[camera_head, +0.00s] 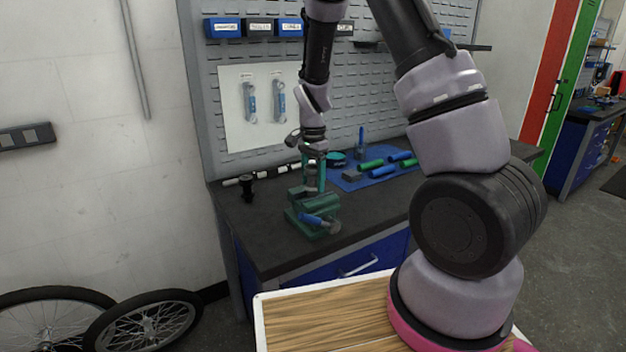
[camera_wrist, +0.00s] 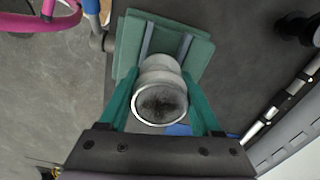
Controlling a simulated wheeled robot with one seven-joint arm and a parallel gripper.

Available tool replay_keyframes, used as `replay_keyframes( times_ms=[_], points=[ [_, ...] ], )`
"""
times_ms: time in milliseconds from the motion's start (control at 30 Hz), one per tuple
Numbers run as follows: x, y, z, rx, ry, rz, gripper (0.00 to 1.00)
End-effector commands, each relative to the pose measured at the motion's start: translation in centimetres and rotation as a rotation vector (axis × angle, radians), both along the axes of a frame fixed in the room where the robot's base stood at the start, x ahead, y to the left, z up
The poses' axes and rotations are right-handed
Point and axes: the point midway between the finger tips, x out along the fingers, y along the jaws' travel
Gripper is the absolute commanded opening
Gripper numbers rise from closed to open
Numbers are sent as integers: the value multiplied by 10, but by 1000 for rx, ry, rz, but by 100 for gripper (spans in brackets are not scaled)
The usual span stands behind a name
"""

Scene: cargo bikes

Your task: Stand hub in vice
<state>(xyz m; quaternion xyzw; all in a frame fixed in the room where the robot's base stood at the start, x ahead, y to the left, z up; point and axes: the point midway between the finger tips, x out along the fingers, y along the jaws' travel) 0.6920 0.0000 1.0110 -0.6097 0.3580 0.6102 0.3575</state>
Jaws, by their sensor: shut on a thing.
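The hub (camera_wrist: 160,97) is a silver-grey cylinder with a flared, dark-centred end facing the wrist camera. My gripper (camera_wrist: 161,88) is shut on it, one teal finger on each side. In the head view my gripper (camera_head: 313,176) points down over the green vice (camera_head: 313,205), and the hub is mostly hidden by the fingers there. The vice, also in the wrist view (camera_wrist: 130,42), has two grey jaw faces with a gap between them. The hub's far end is close to this gap. I cannot tell whether it touches the jaws or sits between them.
The vice has a blue-and-grey handle (camera_head: 318,221) at its front. A small black part (camera_head: 247,188) stands left of it on the dark workbench (camera_head: 262,235). A blue mat (camera_head: 372,178) with several tools lies to the right. A pegboard (camera_head: 380,90) rises behind.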

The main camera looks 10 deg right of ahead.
Motion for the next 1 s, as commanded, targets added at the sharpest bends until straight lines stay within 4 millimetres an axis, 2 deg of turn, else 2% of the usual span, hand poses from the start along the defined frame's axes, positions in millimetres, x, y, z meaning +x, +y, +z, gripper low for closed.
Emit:
replay_keyframes(
  times_ms=[1000],
  points=[
    [0,0,-8,0,-1,0,0]
  ],
)
